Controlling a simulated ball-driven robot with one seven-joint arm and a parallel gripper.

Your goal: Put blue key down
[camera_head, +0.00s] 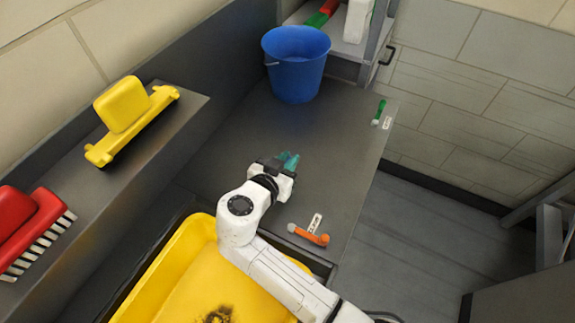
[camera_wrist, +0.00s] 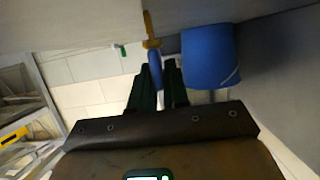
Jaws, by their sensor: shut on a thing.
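My gripper (camera_head: 289,161) is over the dark grey counter (camera_head: 245,125); its teal fingers show in the head view. In the wrist view, my gripper (camera_wrist: 161,80) is shut on the blue key (camera_wrist: 155,62), whose blue part sits between the dark green fingertips. A yellow-brown piece (camera_wrist: 151,30) extends beyond the blue part and looks joined to it. The key is not clearly seen in the head view, and I cannot tell whether it touches the counter.
A blue bucket (camera_head: 296,65) stands at the back. A green key-like piece (camera_head: 379,112) and an orange one (camera_head: 310,236) lie by labels near the right edge. A yellow tray (camera_head: 170,270) is at the front; brushes (camera_head: 128,115) rest on the left ledge. Mid-counter is clear.

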